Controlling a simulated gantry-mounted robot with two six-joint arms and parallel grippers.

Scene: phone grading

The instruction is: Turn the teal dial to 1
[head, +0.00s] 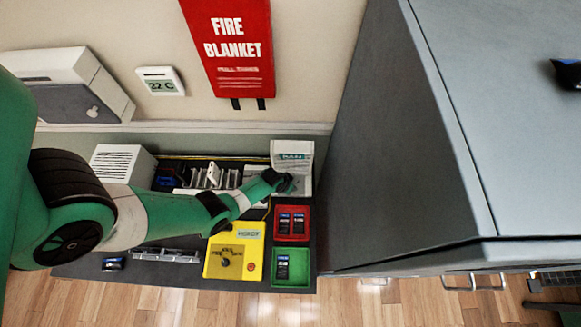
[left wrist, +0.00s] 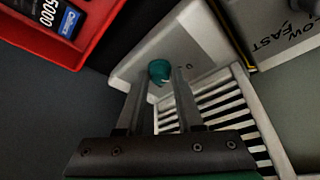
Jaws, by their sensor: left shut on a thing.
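The teal dial (left wrist: 159,70) sits on a white panel (left wrist: 196,35) in the left wrist view. My left gripper (left wrist: 161,80) has a finger on each side of the dial and is shut on it. The arm and gripper hide the dial there. Small marks show on the panel, but the dial's setting cannot be read. My right gripper is in neither view.
A red tray (head: 292,237) and a green tray (head: 290,280) hold dark labelled items in front of the device. A yellow box (head: 234,256) with a dark knob stands beside them. A large grey cabinet (head: 400,140) rises close on the right.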

